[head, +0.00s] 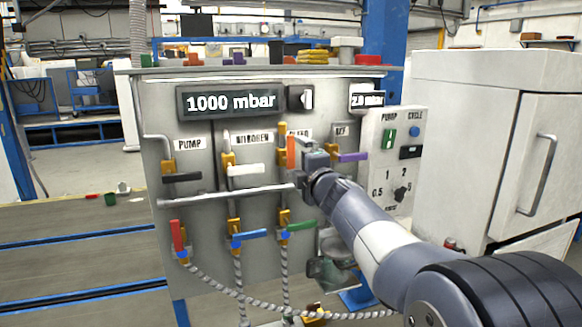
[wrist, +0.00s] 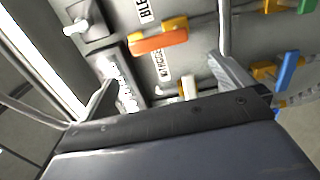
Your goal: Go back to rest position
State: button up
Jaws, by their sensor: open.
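My gripper (head: 312,160) is in front of the grey panel (head: 262,178), just right of the upright orange handle (head: 291,153). In the wrist view its two fingers (wrist: 165,90) stand wide apart with nothing between them that I can see held. The orange handle (wrist: 160,42) shows beyond the fingers there, apart from them. My arm reaches in from the lower right of the head view. The gripper's fingertips are small and partly hard to make out in the head view.
The panel carries black (head: 182,177), white (head: 246,169), purple (head: 352,157), red (head: 177,236), blue (head: 249,236) and green (head: 301,226) handles. A horizontal pipe (head: 226,196) crosses it. A control box (head: 394,160) and white cabinet (head: 500,130) stand right.

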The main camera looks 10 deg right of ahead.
aim_at(293, 151)
jog(key=w+p, duration=0.1)
jog(key=w, duration=0.2)
jog(key=w+a, duration=0.1)
jog(key=w, duration=0.3)
jog(key=w+a+p, duration=0.1)
jog(key=w, duration=0.2)
jog(key=shift+w+p, duration=0.3)
jog(key=shift+s, duration=0.1)
